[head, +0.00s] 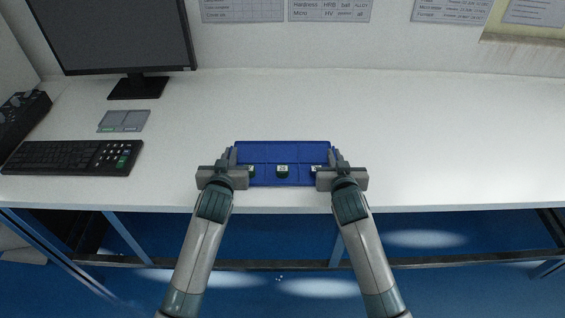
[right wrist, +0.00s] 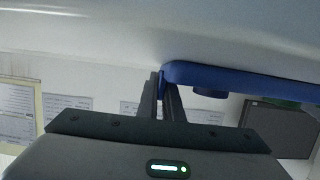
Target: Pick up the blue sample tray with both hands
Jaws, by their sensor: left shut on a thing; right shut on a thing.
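The blue sample tray (head: 283,152) is near the front edge of the white table, with small green-and-white samples (head: 282,171) in its front row. My left gripper (head: 232,157) is shut on the tray's left side. My right gripper (head: 334,157) is shut on the tray's right side. In the right wrist view, the fingers of my right gripper (right wrist: 162,88) pinch the end wall of the blue tray (right wrist: 230,77). The grippers partly cover the tray's two ends. I cannot tell whether the tray touches the table.
A monitor (head: 115,35) stands at the back left of the table (head: 440,140). A dark device (head: 20,115) is at the far left. The table's right side is clear.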

